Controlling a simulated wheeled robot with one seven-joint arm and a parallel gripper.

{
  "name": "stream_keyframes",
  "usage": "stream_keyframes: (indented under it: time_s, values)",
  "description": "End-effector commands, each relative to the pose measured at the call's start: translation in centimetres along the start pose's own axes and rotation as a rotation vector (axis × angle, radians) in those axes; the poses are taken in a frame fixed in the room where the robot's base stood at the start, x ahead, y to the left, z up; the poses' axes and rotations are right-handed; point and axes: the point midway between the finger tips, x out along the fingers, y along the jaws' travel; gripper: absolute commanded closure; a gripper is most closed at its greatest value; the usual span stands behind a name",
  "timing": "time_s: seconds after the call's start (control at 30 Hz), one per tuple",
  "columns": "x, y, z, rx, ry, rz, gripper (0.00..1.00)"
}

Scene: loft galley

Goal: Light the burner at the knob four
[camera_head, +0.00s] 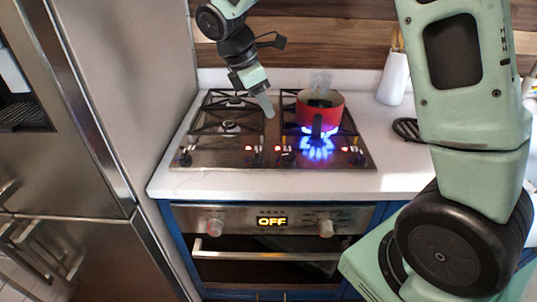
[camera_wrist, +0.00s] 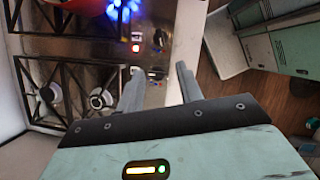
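The cooktop (camera_head: 205,163) has a row of small knobs along its front edge. The far-right knob (camera_head: 357,157) and the far-left knob (camera_head: 184,157) stand near its corners, with others near the middle. I cannot read any knob numbers. A blue flame (camera_head: 317,149) burns at the right side, at the front and under the red pot. The left burners (camera_head: 230,127) show no flame. My gripper (camera_head: 267,105) is over the cooktop's middle, pointing down. In the wrist view its fingers (camera_wrist: 159,70) are apart with nothing held; a knob (camera_wrist: 155,75) shows beyond, between them.
A red pot (camera_head: 320,107) stands at the right of the cooktop, its dark handle toward the front. A white utensil holder (camera_head: 393,78) stands at the back right. The oven display (camera_head: 272,221) below reads OFF. A steel fridge (camera_head: 110,90) stands close at left.

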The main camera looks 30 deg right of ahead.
Motion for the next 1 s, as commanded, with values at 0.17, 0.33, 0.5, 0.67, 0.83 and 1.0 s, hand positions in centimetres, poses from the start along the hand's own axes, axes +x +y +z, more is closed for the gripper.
stream_keyframes:
  time_s: [0.17,0.33,0.5,0.67,0.83,1.0]
  values:
    - [2.3,-0.1,0.1,-0.001,-0.003,-0.006,0.64]
    - [5.8,-0.1,0.0,-0.002,-0.003,-0.007,0.64]
    - [9.4,-0.1,0.0,-0.002,-0.003,-0.006,0.64]
    - [12.6,-0.1,0.0,-0.003,-0.003,-0.006,0.64]
    - [15.3,-0.1,0.0,-0.002,-0.001,-0.003,0.64]
    - [16.7,-0.1,0.0,-0.001,-0.002,-0.002,0.64]
